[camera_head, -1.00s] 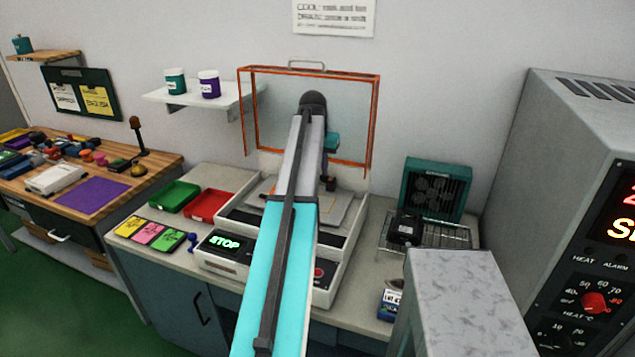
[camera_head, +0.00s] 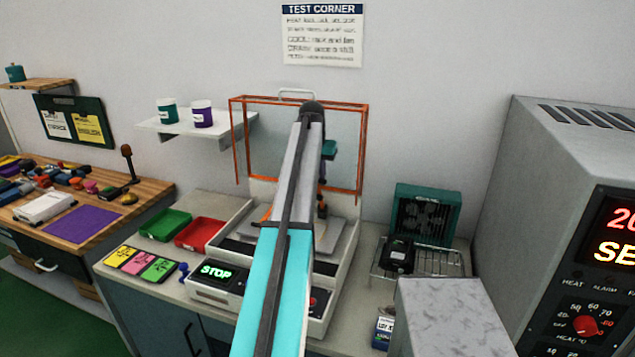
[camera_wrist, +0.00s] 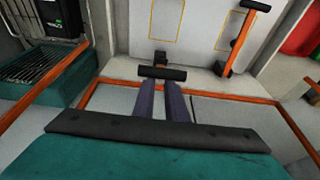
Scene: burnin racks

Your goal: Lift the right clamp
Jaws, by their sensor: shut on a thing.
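My gripper (camera_wrist: 163,82) points down at the bench fixture (camera_head: 345,270), its two dark fingers close together. It is shut on the black handle (camera_wrist: 163,72) of the right clamp, which runs crosswise at the fingertips. In the head view my gripper (camera_head: 323,186) hangs over the fixture's plate, with a small orange and dark part of the right clamp (camera_head: 322,210) below it. Most of that clamp's lever is hidden. The left clamp (camera_wrist: 240,42), an orange lever with a black handle, stands apart to the right in the wrist view.
An orange-framed clear guard (camera_head: 366,148) stands raised behind the fixture. A red tray (camera_head: 198,234) and green tray (camera_head: 165,225) lie to the left. A teal fan (camera_head: 427,212) and wire rack (camera_head: 445,262) are right. A grey oven (camera_head: 540,190) stands far right.

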